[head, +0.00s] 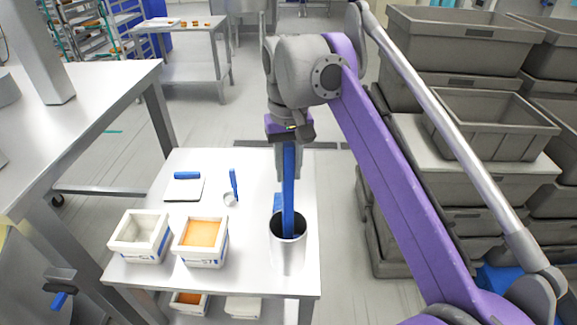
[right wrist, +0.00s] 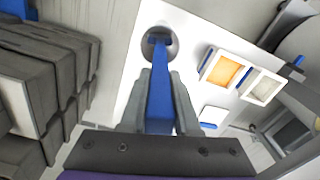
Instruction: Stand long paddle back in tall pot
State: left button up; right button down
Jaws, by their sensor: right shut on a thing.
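The long blue paddle (head: 288,190) is upright, with its lower end inside the mouth of the tall metal pot (head: 288,254) at the table's front right. My right gripper (head: 288,160) is shut on the paddle's upper part, above the pot. In the right wrist view the paddle (right wrist: 160,100) runs from between the fingers (right wrist: 160,112) down into the round pot (right wrist: 150,38). The pot's wall hides the paddle's lower end, so I cannot tell whether it touches the bottom. My left gripper is not in view.
Grey crates (head: 490,120) are stacked at the right.

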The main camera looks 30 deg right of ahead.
jog(key=shift+f, duration=0.1)
jog(key=c, duration=0.6)
grip_release()
jog(key=shift+o, duration=0.2)
notch_tip(320, 180, up, 11)
jog(key=p, duration=0.3)
jog(key=shift+f, duration=0.1)
